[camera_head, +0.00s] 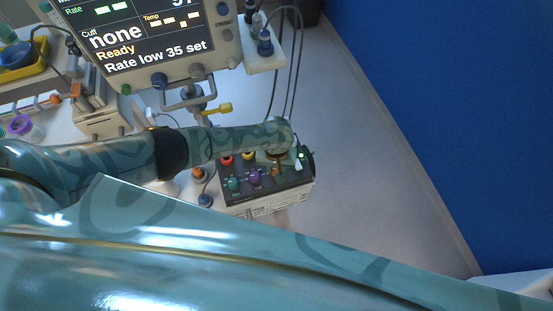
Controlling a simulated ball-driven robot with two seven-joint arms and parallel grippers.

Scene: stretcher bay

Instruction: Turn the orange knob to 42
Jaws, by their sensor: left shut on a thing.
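A dark box with coloured knobs (294,189) stands right of centre. Red, yellow, teal and purple knobs show on its top. A small patch of the orange knob (275,171) shows at my left gripper (279,160), which is at the far right part of the box top. My left arm comes in from the left and its end hides most of the gripper and knob. The gripper is shut on the orange knob, as far as the partly hidden view shows. No scale or number on the knob is readable. My right gripper is out of view.
A monitor (150,45) above left reads "Ready" and "Rate low 35 set". A yellow lever (217,108) sits on its stand. A yellow tray with a blue bowl (17,58) is at far left. Cables hang behind the box. Floor to the right is clear up to a blue wall (450,100).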

